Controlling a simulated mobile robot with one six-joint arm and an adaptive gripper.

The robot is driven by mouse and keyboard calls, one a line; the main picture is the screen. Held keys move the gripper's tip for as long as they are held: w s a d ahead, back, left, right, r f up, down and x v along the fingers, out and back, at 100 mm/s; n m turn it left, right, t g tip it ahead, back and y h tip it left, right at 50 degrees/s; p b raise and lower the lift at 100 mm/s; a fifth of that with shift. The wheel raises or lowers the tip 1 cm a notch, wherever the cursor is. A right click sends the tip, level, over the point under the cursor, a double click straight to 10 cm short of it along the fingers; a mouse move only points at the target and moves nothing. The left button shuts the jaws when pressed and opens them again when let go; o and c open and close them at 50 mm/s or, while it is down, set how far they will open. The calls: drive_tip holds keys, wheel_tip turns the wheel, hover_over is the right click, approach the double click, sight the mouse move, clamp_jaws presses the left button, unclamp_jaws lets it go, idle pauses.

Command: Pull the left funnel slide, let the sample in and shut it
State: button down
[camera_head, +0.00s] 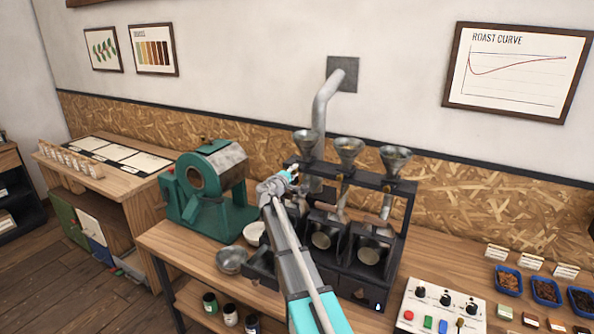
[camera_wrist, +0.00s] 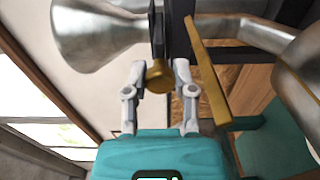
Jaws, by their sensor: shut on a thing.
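The left funnel (camera_head: 305,142) is the leftmost of three metal funnels on a dark rack (camera_head: 352,176). My gripper (camera_head: 291,176) is at the rack just below this funnel, and my arm hides the parts behind it. In the wrist view, my gripper (camera_wrist: 161,78) has its two grey fingers on either side of a round brass knob (camera_wrist: 159,78) and is shut on it. The knob sits at a dark bar beside a metal funnel (camera_wrist: 90,35). A flat brass strip (camera_wrist: 208,72) stands to the right of the fingers, apart from them. I cannot tell how far the slide is out.
A green roaster (camera_head: 209,190) stands left of the rack, with a metal bowl (camera_head: 231,260) in front of it. The middle funnel (camera_head: 348,151) and right funnel (camera_head: 395,158) are close by. A control box (camera_head: 440,305) and blue trays (camera_head: 508,281) are at the right.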

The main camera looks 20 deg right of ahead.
drive_tip(key=shift+s+a, duration=0.1)
drive_tip(key=shift+c, duration=2)
unclamp_jaws()
drive_tip(key=v, duration=1.2)
